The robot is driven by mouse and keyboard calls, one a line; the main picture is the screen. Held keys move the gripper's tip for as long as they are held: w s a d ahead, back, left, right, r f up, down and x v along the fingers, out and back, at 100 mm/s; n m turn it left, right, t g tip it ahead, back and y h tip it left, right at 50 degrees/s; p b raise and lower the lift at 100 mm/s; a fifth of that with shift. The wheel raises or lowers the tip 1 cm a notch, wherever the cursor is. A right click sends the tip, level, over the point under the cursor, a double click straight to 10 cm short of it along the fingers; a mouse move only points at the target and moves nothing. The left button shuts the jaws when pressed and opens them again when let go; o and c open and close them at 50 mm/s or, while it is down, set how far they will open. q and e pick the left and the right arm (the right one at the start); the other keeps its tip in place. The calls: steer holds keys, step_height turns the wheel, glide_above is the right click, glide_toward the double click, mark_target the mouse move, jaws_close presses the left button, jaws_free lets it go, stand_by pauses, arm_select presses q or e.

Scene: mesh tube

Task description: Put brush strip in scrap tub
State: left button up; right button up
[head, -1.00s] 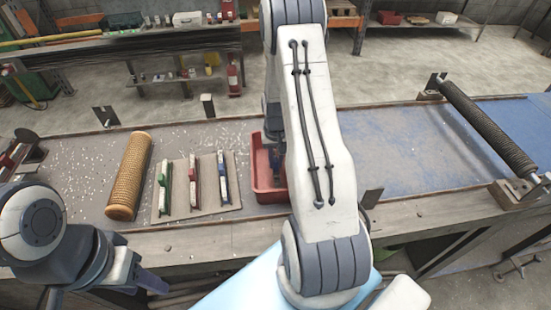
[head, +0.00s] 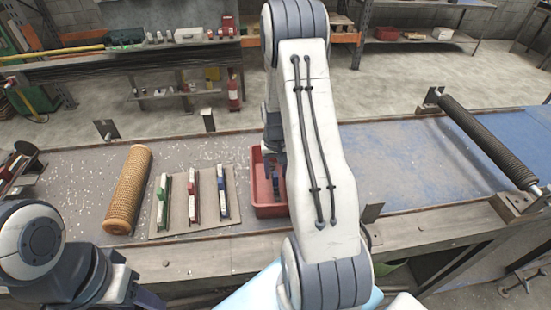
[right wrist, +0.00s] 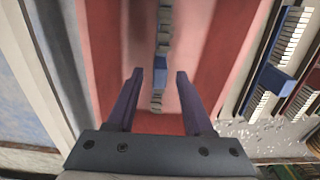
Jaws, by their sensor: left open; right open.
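The red scrap tub (head: 266,209) stands on the bench at the middle, partly hidden by my right arm. My right gripper (head: 274,178) is over the tub; in the right wrist view its two fingers (right wrist: 157,75) are spread apart. A brush strip with grey bristles and a blue middle (right wrist: 161,68) is between them, inside the tub's red walls. Whether it touches a finger or the floor I cannot tell. More brush strips lie on a cardboard sheet: green (head: 162,200), red (head: 194,195) and blue (head: 223,191). My left gripper (head: 150,299) is low at the left, open, mostly cut off.
A tan cylindrical roll (head: 128,190) lies left of the cardboard (head: 208,221). A long dark brush roller (head: 488,140) is mounted at the right end of the bench. The blue bench surface (head: 400,165) right of my arm is clear.

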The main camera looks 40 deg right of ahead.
mark_target(275, 174)
step_height(275, 174, up, 9)
steer(key=b, duration=0.3)
steer(key=s+a+r+n, duration=0.2)
steer(key=a+r+n, duration=0.1)
steer(key=a, duration=0.8)
steer(key=s+a+r+n, duration=0.1)
steer(key=a+r+n, duration=0.25)
steer(key=a, duration=0.75)
steer(key=s+a+n, duration=0.3)
steer(key=s+a, duration=0.3)
steer(key=s, duration=0.3)
steer(key=s+a+r+n+y, duration=0.1)
steer(key=s+a+n, duration=0.3)
steer(key=s, duration=0.5)
steer(key=shift+s+a+r, duration=0.15)
steer(key=shift+a+r, duration=0.1)
steer(key=shift+a, duration=0.75)
steer(key=shift+f, duration=0.1)
